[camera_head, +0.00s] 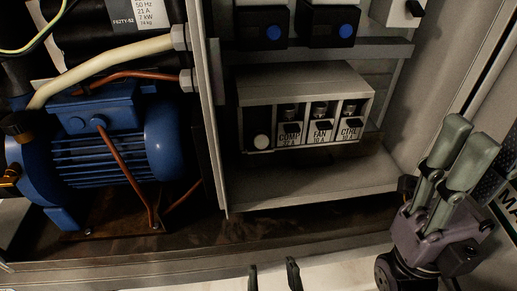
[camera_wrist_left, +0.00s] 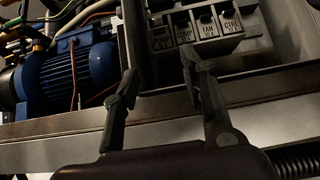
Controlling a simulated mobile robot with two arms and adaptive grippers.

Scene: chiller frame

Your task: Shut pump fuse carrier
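The fuse block (camera_head: 300,82) sits on the cabinet shelf. Its leftmost position, the pump fuse carrier (camera_head: 262,142), shows a pale round end and looks different from the COMP, FAN and CTRL carriers beside it. In the left wrist view the pump carrier (camera_wrist_left: 160,42) is at the block's left end. My left gripper (camera_head: 273,273) shows only two dark fingertips at the bottom edge, below and in front of the block. In the left wrist view my left gripper (camera_wrist_left: 160,72) is open and empty. My right gripper (camera_head: 466,137) is at the right, fingers up, apart from the block; its opening is unclear.
A blue pump motor (camera_head: 100,150) with hoses and cables fills the left compartment. A vertical partition (camera_head: 209,110) separates it from the fuse block. Breakers with blue buttons (camera_head: 333,27) sit above. The cabinet's front sill (camera_head: 180,262) runs below, and space in front of the block is clear.

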